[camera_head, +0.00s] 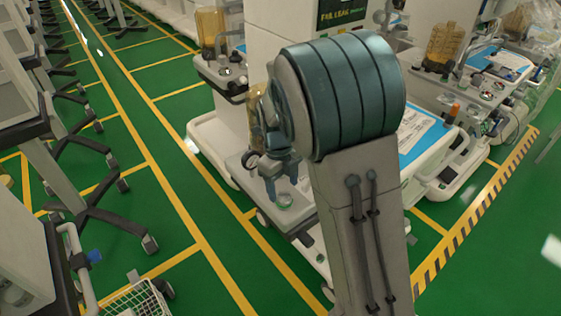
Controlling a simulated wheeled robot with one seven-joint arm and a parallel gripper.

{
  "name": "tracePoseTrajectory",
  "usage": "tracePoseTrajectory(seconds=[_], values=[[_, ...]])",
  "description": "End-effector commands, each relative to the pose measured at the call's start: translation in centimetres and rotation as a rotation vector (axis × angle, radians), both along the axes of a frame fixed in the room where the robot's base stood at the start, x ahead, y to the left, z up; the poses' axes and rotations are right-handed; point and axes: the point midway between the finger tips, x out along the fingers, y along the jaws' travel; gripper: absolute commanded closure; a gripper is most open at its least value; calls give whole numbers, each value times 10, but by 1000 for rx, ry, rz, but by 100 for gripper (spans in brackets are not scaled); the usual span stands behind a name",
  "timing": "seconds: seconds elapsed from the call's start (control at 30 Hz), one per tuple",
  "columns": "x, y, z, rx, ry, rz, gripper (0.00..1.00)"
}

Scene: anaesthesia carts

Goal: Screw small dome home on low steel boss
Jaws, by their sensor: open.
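My gripper (281,182) points down over the light grey deck of a cart (238,168), left of my large arm link. Its fingers are apart. A small round pale-green piece (284,201) is just below the fingertips; I cannot tell whether it is the small dome or the low steel boss, or whether the fingers touch it. My arm hides the deck to the right of it.
An amber container (211,30) stands on a cart behind, and another amber jar (445,44) is at the upper right. A blue-edged clipboard (414,130) lies right of my arm. Wheeled stands (95,205) line the left; green floor between is clear.

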Motion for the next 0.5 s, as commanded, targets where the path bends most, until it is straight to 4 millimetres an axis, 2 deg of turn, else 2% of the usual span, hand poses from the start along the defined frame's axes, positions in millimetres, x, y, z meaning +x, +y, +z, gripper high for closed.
tracePoseTrajectory(seconds=[0.03,0.3,0.5], values=[[2,2,13,3,-6,1,38],[8,7,74,2,-5,0,38],[10,9,102,2,-2,-1,38]])
